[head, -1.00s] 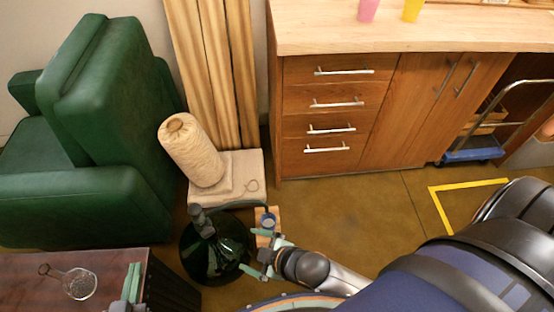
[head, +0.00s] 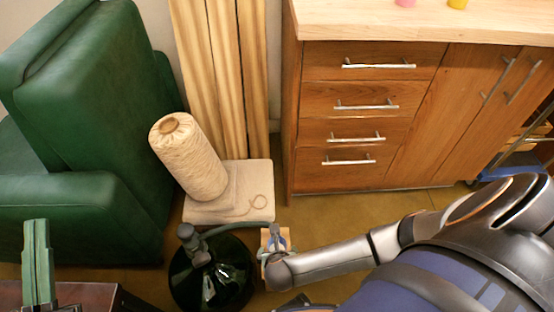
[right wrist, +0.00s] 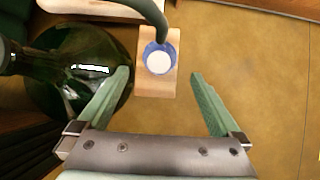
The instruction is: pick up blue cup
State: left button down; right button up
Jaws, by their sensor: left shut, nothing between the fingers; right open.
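The blue cup (right wrist: 148,57) stands on a small wooden board on the floor, with a pale disc inside its rim. In the head view the cup (head: 286,243) is partly hidden behind my right arm's end. My right gripper (right wrist: 160,74) is open and empty. In the right wrist view its fingertips lie either side of the cup's line, with the cup just beyond them. My left gripper (head: 37,225) is shut and empty at the lower left, far from the cup.
A dark green glass bottle (head: 213,272) stands left of the cup; its grey-green hose (right wrist: 150,12) ends over the cup. A twine spool (head: 190,160) stands behind on a pale base. A wooden cabinet (head: 340,120) is at the back right, a green armchair (head: 80,130) at left.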

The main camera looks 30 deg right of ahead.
jog(key=b+x, duration=0.2)
jog(key=x, duration=0.3)
jog(key=shift+f+b, duration=0.2)
jog(key=shift+b, duration=0.2)
jog(key=b+x, duration=0.1)
jog(key=x, duration=0.1)
jog(key=b+x, duration=0.2)
jog(key=shift+s+a+f, duration=0.1)
jog(key=shift+s+f, duration=0.2)
jog(key=shift+f, duration=0.05)
jog(key=shift+w+f, duration=0.25)
pick_arm(q)
jog(key=s+m+h, duration=0.1)
jog(key=h, duration=0.1)
jog(key=s+d+r+m+h, duration=0.1)
jog(key=s+h, duration=0.1)
jog(key=s+r+m+h, duration=0.1)
jog(key=s, duration=0.1)
jog(key=shift+d+m+t+h, duration=0.15)
jog(key=shift+m+t+h, duration=0.15)
jog(key=shift+m+h, duration=0.1)
pick_arm(e)
jog(key=shift+r, duration=0.1)
jog(key=shift+c, duration=0.2)
jog(key=c, duration=1.4)
pick_arm(q)
jog(key=shift+w, duration=0.1)
